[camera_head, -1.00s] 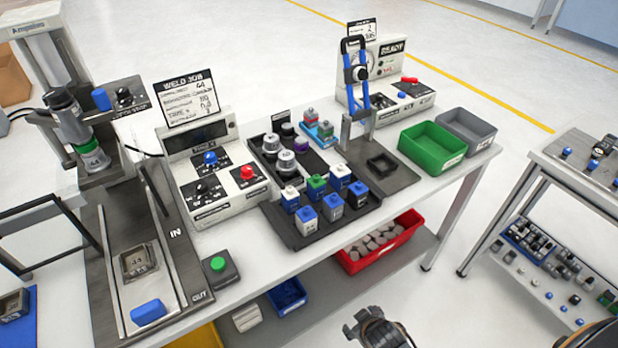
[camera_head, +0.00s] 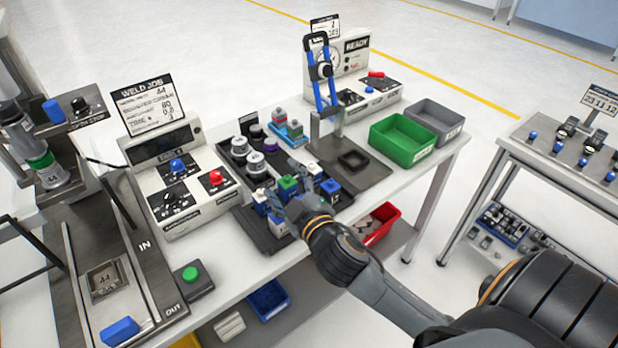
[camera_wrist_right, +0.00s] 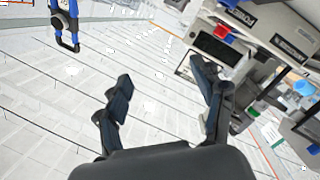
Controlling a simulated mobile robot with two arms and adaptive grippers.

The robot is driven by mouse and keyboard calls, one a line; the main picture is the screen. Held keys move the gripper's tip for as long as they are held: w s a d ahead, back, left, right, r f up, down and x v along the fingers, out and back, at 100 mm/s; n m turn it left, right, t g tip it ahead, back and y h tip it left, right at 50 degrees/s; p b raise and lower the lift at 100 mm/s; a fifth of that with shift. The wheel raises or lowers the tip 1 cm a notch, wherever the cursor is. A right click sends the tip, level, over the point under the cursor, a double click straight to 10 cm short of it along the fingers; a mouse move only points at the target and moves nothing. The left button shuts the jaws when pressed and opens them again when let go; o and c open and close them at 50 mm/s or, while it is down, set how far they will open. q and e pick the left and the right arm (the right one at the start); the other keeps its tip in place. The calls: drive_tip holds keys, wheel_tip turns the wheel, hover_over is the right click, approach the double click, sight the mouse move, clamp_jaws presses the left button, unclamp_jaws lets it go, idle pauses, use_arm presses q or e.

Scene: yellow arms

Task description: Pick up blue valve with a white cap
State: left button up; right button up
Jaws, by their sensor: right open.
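Several blue valves stand in a black tray (camera_head: 262,240) on the bench in the head view. White-capped blue ones show at the tray's left (camera_head: 260,200) and back (camera_head: 311,168); one valve has a green cap (camera_head: 288,183). My right gripper (camera_head: 293,188) is open over the tray and hides part of the valves; how high it is above them I cannot tell. In the wrist view its two fingers (camera_wrist_right: 165,88) are spread with nothing between them, and no valve is clear there. My left gripper is not in view.
A weld control box (camera_head: 180,175) stands left of the tray. A blue-handled press (camera_head: 323,85) stands behind it. Green (camera_head: 402,142) and grey (camera_head: 436,122) bins are at the right. A red bin (camera_head: 381,225) is below the bench, and a second table (camera_head: 545,160) stands at the far right.

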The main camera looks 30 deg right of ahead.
drive_tip(key=w+a+r+n+g+y, duration=0.25)
drive_tip(key=a+r+n+y, duration=1.15)
drive_tip(key=n, duration=0.8)
drive_tip(key=n+g+h, duration=0.7)
drive_tip(key=g+h, duration=0.3)
drive_tip(key=h, duration=0.2)
approach(313, 166)
drive_tip(key=x, duration=0.2)
drive_tip(key=p+x, duration=0.1)
drive_tip(key=x, duration=0.3)
drive_tip(key=shift+d+f+p, duration=0.3)
drive_tip(key=shift+f+p, duration=0.1)
drive_tip(key=shift+w+a+f+p, duration=0.15)
drive_tip(key=shift+w+f+p, duration=0.1)
drive_tip(key=shift+f+p, duration=0.2)
drive_tip(key=p+x, duration=0.1)
drive_tip(key=x, duration=0.2)
drive_tip(key=shift+w+a+f, duration=0.2)
drive_tip(key=shift+w, duration=0.05)
drive_tip(key=shift+w+f, duration=0.15)
drive_tip(key=shift+f, duration=0.25)
